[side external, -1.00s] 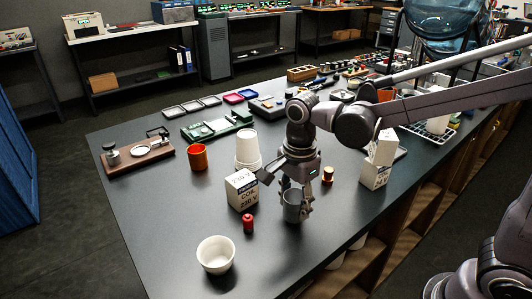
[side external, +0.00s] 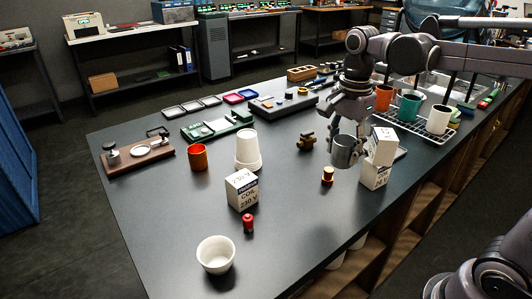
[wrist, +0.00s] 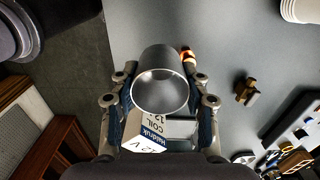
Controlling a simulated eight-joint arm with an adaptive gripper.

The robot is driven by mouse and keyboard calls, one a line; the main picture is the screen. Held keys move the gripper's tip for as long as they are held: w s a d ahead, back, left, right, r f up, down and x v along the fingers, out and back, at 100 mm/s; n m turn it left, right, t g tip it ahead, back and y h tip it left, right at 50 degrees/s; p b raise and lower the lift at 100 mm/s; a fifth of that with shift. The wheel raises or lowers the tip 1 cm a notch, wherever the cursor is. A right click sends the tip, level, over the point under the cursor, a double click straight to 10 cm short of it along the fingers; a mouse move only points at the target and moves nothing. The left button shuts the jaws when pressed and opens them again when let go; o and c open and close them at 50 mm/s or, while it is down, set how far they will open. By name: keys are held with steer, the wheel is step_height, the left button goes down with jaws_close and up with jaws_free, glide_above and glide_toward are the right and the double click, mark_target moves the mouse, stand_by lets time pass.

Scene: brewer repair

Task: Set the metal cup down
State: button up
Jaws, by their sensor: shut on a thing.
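The grey metal cup (side external: 343,152) is held in my gripper (side external: 347,140), raised above the dark table beside the stacked white coil boxes. In the wrist view the cup (wrist: 160,80) lies between the two fingers of my gripper (wrist: 160,105), its open mouth facing the camera. The fingers are shut on the cup. In the side view the cup appears a little tilted and clear of the table top.
White coil boxes (side external: 376,172) are stacked right of the cup. A copper spool (side external: 327,175) and a brass fitting (side external: 307,142) stand near it. A rack (side external: 410,125) with several mugs is behind, right. The table's front middle (side external: 300,225) is free.

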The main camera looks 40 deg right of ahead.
steer(key=w+d, duration=0.4)
steer(key=d, duration=0.6)
steer(key=w+d, duration=0.4)
steer(key=d, duration=0.5)
steer(key=w+d, duration=0.5)
steer(key=d, duration=0.5)
steer(key=w+a+f, duration=0.2)
steer(key=w, duration=0.1)
steer(key=w+a+f, duration=0.2)
steer(key=f, duration=0.1)
steer(key=w+a+f, duration=0.2)
steer(key=w, duration=0.1)
steer(key=shift+w+a+f, duration=0.15)
steer(key=shift+w+a, duration=0.1)
steer(key=shift+w, duration=0.05)
steer(key=shift+f, duration=2)
steer(key=shift+f, duration=0.1)
steer(key=o, duration=1.1)
steer(key=shift+o, duration=0.2)
